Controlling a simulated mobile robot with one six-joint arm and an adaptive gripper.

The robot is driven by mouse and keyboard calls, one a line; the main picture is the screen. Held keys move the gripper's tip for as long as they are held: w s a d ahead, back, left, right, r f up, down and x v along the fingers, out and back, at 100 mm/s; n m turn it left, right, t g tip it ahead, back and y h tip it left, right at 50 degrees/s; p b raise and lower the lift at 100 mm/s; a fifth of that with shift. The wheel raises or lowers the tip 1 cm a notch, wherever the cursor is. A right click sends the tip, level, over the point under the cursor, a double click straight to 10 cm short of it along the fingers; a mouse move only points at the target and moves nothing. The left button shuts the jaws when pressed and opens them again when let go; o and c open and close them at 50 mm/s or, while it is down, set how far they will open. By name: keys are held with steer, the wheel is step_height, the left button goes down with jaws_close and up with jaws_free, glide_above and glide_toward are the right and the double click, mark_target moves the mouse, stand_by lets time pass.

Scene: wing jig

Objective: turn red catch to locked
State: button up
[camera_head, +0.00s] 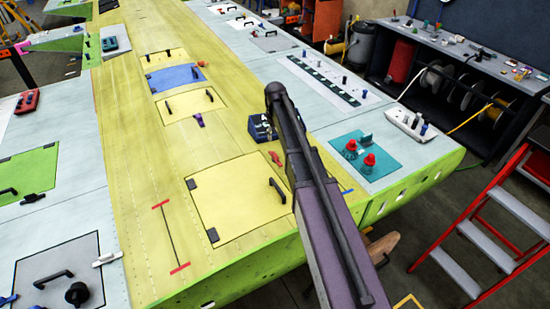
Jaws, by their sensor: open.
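A small red catch (275,158) sits on the yellow wing skin, beyond the far right corner of a large yellow hatch (236,195). It lies at a slant, close to the left side of my arm in the picture. Its markings are too small to read, so I cannot tell its setting. The hatch lies flat in its opening, with a black handle (277,190) near its right edge. My arm crosses the right middle of the view and hides part of the wing beside the catch. I cannot make out my gripper or its fingers.
A dark blue box (262,129) stands just beyond the catch. A teal panel (386,164) with red knobs (369,160) is right of my arm. A purple catch (199,119) lies farther up the wing. A red stepladder (490,215) stands at the right.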

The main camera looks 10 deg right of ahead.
mark_target(275, 154)
steer(key=shift+f+b, duration=4.9)
steer(key=shift+f, duration=0.25)
jaws_close()
